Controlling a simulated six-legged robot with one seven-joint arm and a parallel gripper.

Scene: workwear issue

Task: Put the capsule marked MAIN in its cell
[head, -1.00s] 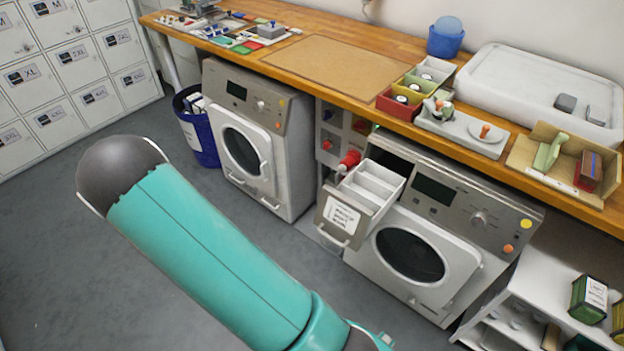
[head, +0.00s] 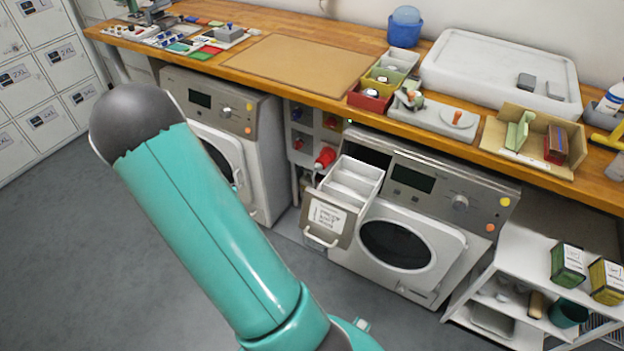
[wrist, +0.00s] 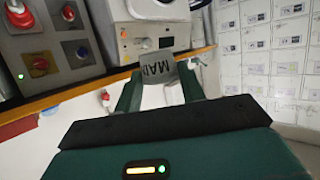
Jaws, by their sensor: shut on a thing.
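My gripper (wrist: 160,92) is shut on a grey capsule (wrist: 157,70) in the wrist view. The capsule bears dark letters that read MAIN, partly cut off by a finger. It is held at the green fingertips, clear of any surface as far as I can see. In the head view my arm hides the gripper and capsule. An open white drawer (head: 378,171) with several divided cells sticks out of the right washing machine (head: 428,220). Its cells look empty. The label on its front (head: 328,216) is too small to read.
The wooden counter (head: 290,85) above bears small bins (head: 370,97), a white tray (head: 500,75) and a cardboard box (head: 495,140). A white shelf (head: 530,255) stands at right.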

